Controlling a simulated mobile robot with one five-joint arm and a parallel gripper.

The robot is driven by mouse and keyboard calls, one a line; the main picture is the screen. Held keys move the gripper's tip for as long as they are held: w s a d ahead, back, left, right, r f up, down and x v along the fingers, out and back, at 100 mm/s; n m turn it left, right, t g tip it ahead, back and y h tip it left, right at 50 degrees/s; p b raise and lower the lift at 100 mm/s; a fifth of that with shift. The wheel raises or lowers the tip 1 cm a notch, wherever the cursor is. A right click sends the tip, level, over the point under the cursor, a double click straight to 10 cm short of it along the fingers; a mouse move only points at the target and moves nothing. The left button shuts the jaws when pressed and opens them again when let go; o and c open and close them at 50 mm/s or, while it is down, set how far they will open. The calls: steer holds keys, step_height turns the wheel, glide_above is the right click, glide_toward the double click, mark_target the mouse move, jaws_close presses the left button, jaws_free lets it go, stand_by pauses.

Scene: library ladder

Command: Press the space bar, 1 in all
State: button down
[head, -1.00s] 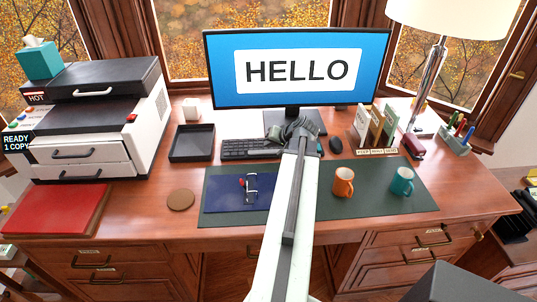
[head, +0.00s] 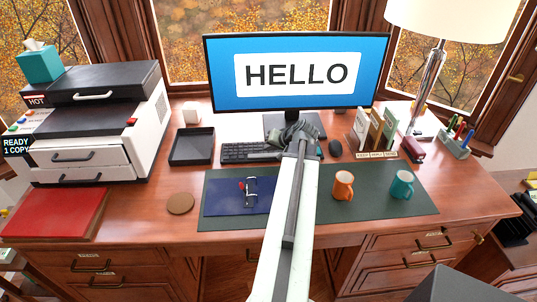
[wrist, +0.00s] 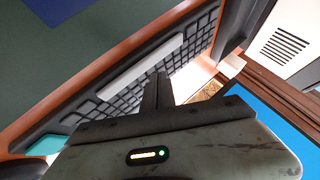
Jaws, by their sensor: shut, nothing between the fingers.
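The dark keyboard (head: 245,151) lies on the desk in front of the monitor, its right part hidden behind my gripper (head: 278,136) in the head view. In the wrist view the keyboard (wrist: 193,57) runs diagonally, and the space bar (wrist: 140,63) is the long pale grey key along its edge nearest the desk mat. My gripper (wrist: 158,76) is shut and empty, its dark fingertips appearing just right of the space bar over the small keys. I cannot tell the gap between tips and keys. The monitor (head: 297,72) reads HELLO.
A teal patch (wrist: 42,146) shows near the keyboard's end. A black tray (head: 192,146) stands left of the keyboard, a mouse (head: 336,147) right. The green mat (head: 330,210) holds a blue folder (head: 228,197), an orange mug (head: 343,186) and a teal mug (head: 402,184).

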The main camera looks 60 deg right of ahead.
mark_target(270, 156)
stand_by(0.8)
steer(key=shift+f+b, duration=0.55)
steer(key=shift+f+b, duration=0.45)
stand_by(0.4)
steer(key=shift+r, duration=0.2)
steer(key=shift+r+p, duration=0.7)
steer(key=shift+p, duration=0.2)
step_height(270, 156, up, 5)
steer(key=p, duration=0.5)
steer(key=shift+r, duration=0.1)
